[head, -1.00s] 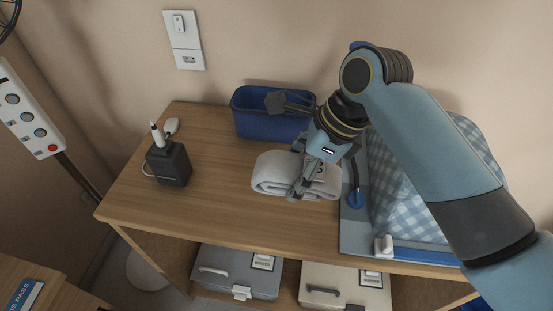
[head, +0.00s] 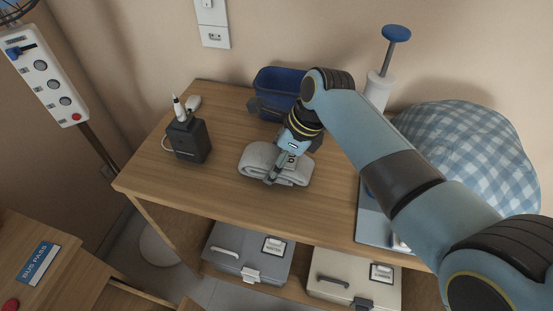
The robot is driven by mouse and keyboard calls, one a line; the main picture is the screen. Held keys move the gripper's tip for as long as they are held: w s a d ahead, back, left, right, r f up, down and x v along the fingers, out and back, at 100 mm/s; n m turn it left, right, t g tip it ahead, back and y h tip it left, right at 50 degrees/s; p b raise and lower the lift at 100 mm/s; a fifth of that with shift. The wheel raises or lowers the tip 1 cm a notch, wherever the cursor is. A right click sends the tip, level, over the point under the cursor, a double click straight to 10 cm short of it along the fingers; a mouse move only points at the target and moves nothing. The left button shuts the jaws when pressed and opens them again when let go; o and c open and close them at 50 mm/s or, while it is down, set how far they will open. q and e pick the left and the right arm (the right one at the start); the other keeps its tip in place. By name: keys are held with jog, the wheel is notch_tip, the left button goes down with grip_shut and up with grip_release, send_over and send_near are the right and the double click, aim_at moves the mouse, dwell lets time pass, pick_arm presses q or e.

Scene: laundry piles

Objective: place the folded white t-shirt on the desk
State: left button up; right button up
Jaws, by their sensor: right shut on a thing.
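The folded white t-shirt (head: 258,160) is a thick, rolled-looking bundle, greyish in this light. It lies at or just above the top of the wooden desk (head: 222,193), near the middle; I cannot tell whether it touches the wood. My right gripper (head: 276,172) is over the bundle from the right and shut on it, one finger down its front side. The far finger is mostly hidden by the gripper and the cloth. My left gripper is not in view.
A black box with a white pen-like tool (head: 189,140) stands left of the shirt. A blue bin (head: 283,80) stands behind. A blue checked bundle (head: 470,140) sits on a board at right. Two lidded boxes (head: 248,252) (head: 350,283) are below. The desk's front left is clear.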

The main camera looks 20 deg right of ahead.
jog(key=o, duration=1.3)
jog(key=p+v, duration=0.1)
jog(key=v, duration=1.1)
jog(key=shift+p, duration=0.4)
